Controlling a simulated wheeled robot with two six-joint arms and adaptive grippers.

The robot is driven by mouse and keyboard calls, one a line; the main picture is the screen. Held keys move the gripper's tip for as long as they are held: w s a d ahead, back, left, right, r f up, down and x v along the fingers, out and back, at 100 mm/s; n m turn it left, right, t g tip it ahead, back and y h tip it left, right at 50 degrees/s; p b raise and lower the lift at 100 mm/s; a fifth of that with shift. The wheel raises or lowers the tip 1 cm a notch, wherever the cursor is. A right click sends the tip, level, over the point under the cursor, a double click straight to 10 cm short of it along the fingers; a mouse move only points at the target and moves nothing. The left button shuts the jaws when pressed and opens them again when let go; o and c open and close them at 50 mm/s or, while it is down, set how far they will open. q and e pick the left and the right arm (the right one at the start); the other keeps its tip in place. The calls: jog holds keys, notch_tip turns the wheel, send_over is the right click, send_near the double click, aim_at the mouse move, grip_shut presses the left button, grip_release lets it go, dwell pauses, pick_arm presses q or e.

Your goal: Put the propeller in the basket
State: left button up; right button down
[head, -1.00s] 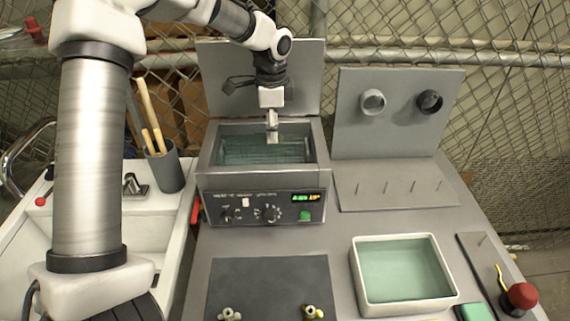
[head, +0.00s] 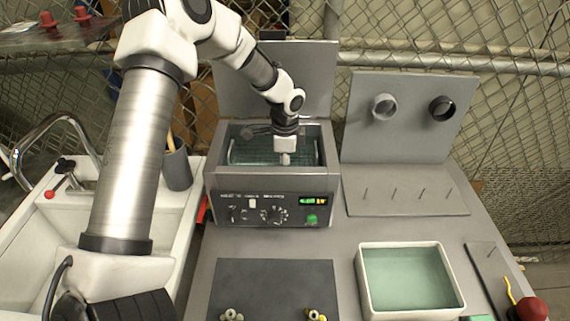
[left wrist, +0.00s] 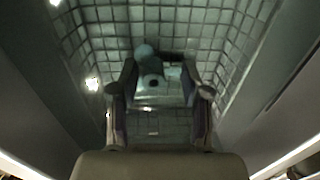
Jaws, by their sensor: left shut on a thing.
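The basket is a wire mesh lining (head: 248,151) inside the open grey tank; its grid walls (left wrist: 108,42) fill the left wrist view. My left gripper (head: 285,159) points down into the tank, its tips inside the mesh walls. In the left wrist view its two fingers (left wrist: 160,98) are shut on a pale grey-green piece with a rounded lobe and a dark hole, which looks like the propeller (left wrist: 146,68). The fingers hide part of it. I cannot tell whether it touches the basket floor. My right gripper is not in view.
The tank's front panel (head: 272,212) has knobs and a lit display. A dark mat (head: 275,282) holds two small bladed parts at the front edge. A white tray (head: 362,275) with a green inside, a pegged plate (head: 408,208) and a red button (head: 531,309) stand to the right.

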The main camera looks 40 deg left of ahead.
pick_arm(q)
jog(key=o, duration=0.8)
jog(key=shift+w+f, duration=0.1)
jog(key=shift+f, duration=0.1)
jog(key=r, duration=0.8)
jog(key=r+b, duration=0.1)
jog(key=r, duration=0.3)
jog(key=shift+s+d+r, duration=0.2)
jog(key=shift+s, duration=0.05)
